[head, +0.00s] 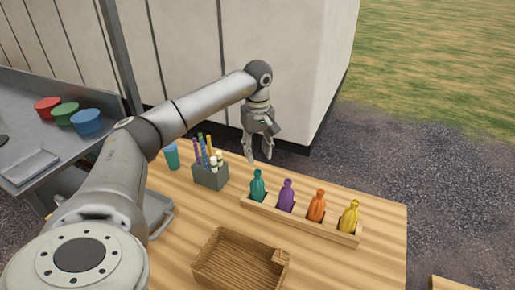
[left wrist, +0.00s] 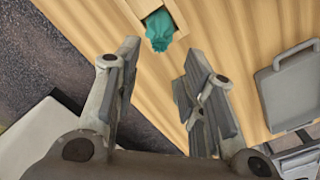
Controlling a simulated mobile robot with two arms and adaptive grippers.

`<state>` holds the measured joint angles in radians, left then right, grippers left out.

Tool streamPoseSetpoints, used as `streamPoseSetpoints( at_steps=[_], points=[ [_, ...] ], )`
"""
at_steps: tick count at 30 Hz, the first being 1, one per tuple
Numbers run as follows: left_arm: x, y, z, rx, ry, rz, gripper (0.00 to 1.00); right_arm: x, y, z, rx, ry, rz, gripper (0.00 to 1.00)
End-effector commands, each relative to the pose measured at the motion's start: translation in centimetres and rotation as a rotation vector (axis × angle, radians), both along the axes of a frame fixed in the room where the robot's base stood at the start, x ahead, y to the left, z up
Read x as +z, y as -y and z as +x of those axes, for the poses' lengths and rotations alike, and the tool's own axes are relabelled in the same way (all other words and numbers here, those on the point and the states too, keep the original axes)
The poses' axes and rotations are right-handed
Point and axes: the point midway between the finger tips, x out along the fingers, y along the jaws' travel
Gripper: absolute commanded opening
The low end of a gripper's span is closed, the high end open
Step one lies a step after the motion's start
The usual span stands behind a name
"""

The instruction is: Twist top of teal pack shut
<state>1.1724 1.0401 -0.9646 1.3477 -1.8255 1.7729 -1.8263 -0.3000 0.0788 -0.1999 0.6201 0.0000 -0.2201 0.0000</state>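The teal pack (head: 258,186) stands upright in the left end slot of a wooden rack (head: 301,224). Its gathered top points up. My left gripper (head: 260,158) hangs above and just behind the pack, pointing down, with its fingers apart and nothing between them. In the left wrist view the teal pack (left wrist: 160,30) shows at the top, beyond the fingertips of the gripper (left wrist: 160,60) and not touching them. My right gripper is in neither view.
Purple (head: 287,195), orange (head: 317,205) and yellow (head: 349,216) packs stand in the same rack. A grey holder (head: 210,177) with sticks and a teal cup (head: 172,156) are to the left. An open wooden box (head: 228,272) lies in front.

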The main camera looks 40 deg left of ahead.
Motion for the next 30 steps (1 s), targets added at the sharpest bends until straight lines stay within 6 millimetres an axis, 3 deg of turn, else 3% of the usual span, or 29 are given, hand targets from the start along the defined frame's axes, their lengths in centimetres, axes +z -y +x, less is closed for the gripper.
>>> streamPoseSetpoints(
  at_steps=[8, 16, 29, 30],
  points=[
    [-3.9, 0.0, 0.0, -0.001, 0.0, 0.0, 0.38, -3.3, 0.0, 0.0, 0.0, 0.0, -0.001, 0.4],
    [-6.6, 0.0, 0.0, -0.001, 0.0, 0.0, 0.38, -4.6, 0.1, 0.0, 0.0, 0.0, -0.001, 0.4],
    [-7.4, 0.0, 0.0, -0.002, 0.0, 0.0, 0.38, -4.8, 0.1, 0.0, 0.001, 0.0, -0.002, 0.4],
    [-7.4, 0.0, 0.0, -0.002, 0.0, 0.0, 0.34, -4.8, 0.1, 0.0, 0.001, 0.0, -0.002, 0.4]
  ],
)
